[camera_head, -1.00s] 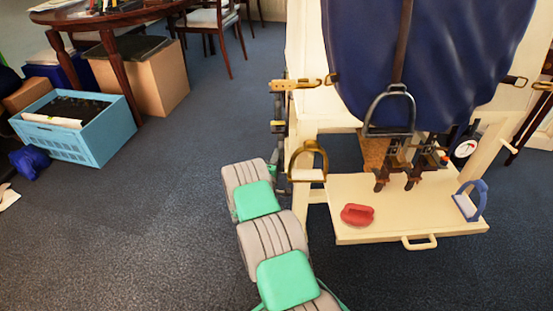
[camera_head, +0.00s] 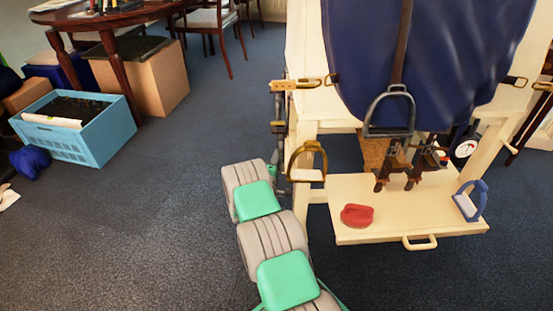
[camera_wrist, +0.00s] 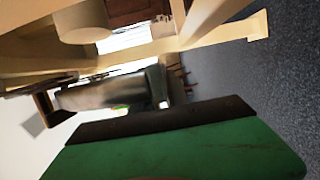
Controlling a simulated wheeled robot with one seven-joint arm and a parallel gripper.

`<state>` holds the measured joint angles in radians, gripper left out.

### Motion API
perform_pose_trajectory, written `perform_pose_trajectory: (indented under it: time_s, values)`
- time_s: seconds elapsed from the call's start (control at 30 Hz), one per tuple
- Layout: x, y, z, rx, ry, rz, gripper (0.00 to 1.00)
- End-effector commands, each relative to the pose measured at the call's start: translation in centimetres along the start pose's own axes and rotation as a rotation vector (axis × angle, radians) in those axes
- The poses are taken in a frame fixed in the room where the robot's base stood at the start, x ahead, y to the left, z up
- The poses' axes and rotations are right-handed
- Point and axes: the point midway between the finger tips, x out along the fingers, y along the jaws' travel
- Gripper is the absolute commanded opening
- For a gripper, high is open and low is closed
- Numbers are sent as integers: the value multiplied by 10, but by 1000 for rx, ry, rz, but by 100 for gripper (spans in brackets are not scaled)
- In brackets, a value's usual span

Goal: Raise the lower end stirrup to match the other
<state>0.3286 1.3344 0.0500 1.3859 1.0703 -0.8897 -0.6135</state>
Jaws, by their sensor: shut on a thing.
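A grey stirrup (camera_head: 389,128) hangs on a brown strap in front of the blue saddle flap (camera_head: 430,60). A brass stirrup (camera_head: 308,148) with a pale tread is at the left end of the cream stand, lower than the grey one. A blue stirrup (camera_head: 481,205) stands on the right of the shelf. My arm reaches up to the left end of the stand, close by the brass stirrup. My gripper is mostly hidden there in the head view. In the wrist view a green, dark-edged part (camera_wrist: 180,140) fills the bottom. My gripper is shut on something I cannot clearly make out.
The shelf (camera_head: 400,228) bears a red oval object (camera_head: 357,216) and dark clamp-like hardware (camera_head: 405,165). A holed tan strap (camera_head: 295,85) sticks out at the stand's left side. A blue crate (camera_head: 105,145) stands at left. The carpet between is clear.

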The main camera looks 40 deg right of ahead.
Motion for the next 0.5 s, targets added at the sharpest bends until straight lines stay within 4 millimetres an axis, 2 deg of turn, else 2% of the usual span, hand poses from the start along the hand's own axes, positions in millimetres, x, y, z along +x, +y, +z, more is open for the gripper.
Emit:
perform_pose_trajectory:
  time_s: [0.5]
  values:
    - [0, 3, 0, 0, -1, -1, 0]
